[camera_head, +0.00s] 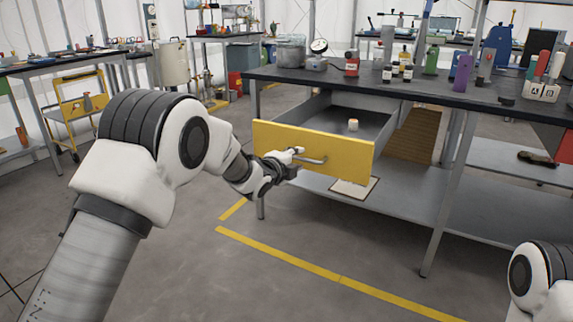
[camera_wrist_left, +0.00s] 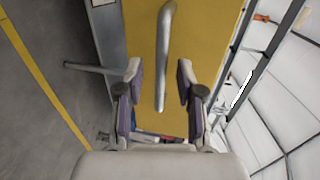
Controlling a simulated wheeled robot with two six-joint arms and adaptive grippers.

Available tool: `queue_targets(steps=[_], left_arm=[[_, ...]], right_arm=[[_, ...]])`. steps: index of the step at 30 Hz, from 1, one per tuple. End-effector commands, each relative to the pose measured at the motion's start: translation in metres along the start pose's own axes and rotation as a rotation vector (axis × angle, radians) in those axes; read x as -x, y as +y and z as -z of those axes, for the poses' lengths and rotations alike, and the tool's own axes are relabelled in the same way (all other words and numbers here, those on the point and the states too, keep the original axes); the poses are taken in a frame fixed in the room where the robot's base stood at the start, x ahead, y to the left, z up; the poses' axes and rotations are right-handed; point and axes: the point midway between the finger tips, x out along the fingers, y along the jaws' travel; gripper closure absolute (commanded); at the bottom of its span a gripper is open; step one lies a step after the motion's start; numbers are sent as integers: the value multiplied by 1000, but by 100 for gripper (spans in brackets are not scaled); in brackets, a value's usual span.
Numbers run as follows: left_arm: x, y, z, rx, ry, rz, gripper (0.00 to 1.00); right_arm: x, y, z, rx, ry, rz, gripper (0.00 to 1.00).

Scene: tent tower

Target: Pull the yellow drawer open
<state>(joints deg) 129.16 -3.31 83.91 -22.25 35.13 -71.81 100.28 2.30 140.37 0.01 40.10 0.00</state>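The yellow drawer (camera_head: 300,148) stands pulled out from under the dark-topped workbench, and its grey inside shows. A small pale jar with a brownish lid (camera_head: 353,125) stands in it. The metal handle (camera_head: 313,160) is on the yellow front. My left gripper (camera_head: 292,156) is at the handle's left part. In the left wrist view, the two fingers of my left gripper (camera_wrist_left: 159,68) are spread, with the handle (camera_wrist_left: 165,40) running between them and gaps on both sides. The yellow front (camera_wrist_left: 210,40) fills the middle of that view. My right gripper is out of view.
The workbench top (camera_head: 330,80) carries bottles, a gauge and tools. A grey lower shelf (camera_head: 400,200) with a flat pale item (camera_head: 354,188) lies below the drawer. A bench leg (camera_head: 450,200) stands to the right. The floor in front is clear, with yellow tape lines (camera_head: 300,266).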

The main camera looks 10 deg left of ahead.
Motion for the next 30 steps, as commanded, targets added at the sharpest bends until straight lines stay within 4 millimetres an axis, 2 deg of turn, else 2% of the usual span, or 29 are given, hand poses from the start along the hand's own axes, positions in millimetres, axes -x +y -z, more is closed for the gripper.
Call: queue_targets(steps=[6,12,16,24,26,29,30], left_arm=[[57,-1,0,1,-1,-1,63],[94,0,0,0,-1,-1,63],[102,0,0,-1,0,-1,63],[101,4,0,0,0,-6,63],[99,17,0,6,1,-26,63],[92,68,0,28,4,-102,63],[92,99,1,42,5,-150,63]], right_arm=[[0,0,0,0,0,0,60],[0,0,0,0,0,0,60],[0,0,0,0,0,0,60],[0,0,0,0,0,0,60],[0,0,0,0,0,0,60],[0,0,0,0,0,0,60],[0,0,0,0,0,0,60]])
